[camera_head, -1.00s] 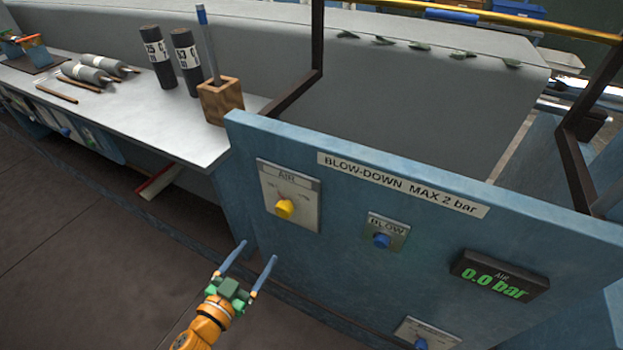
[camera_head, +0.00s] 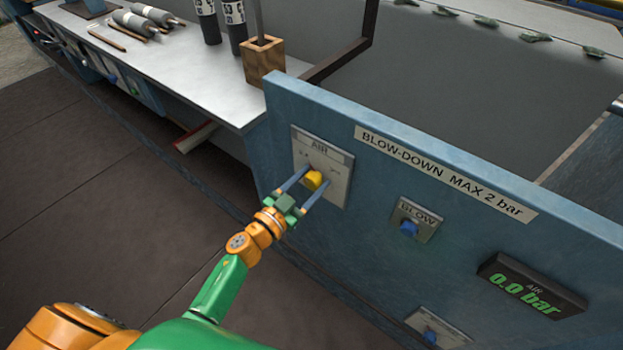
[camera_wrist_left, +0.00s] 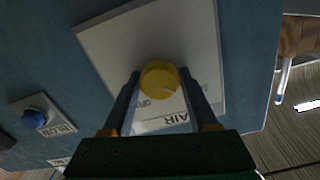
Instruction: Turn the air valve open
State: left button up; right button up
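The air valve is a yellow knob (camera_head: 314,180) on a pale plate (camera_head: 338,186) marked AIR, on the blue panel. My left gripper (camera_head: 306,178) is at the plate, its two fingers apart, one on each side of the knob. In the left wrist view the knob (camera_wrist_left: 159,79) sits between the fingertips (camera_wrist_left: 160,80); I cannot tell whether they touch it. The AIR display (camera_head: 531,284) reads 0.0 bar in green. My right gripper is not in view.
A blue BLOW button (camera_head: 408,228) is right of the valve, and another blue button (camera_head: 430,336) is lower down. A label (camera_head: 445,174) reads BLOW-DOWN MAX 2 bar. A wooden pen block (camera_head: 264,62) stands on the bench behind the panel.

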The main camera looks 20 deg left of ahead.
pick_arm(q)
grip_shut()
jog(key=m, duration=0.4)
jog(key=m+b, duration=0.1)
jog(key=m, duration=0.3)
jog(key=shift+m, duration=0.3)
jog(key=m, duration=0.5)
jog(key=shift+r+b, duration=0.15)
jog(key=shift+b, duration=0.25)
jog(key=shift+w+m+b, duration=0.2)
jog(key=shift+m+b, duration=0.15)
jog(key=shift+m, duration=1.75)
jog(key=shift+a, duration=0.1)
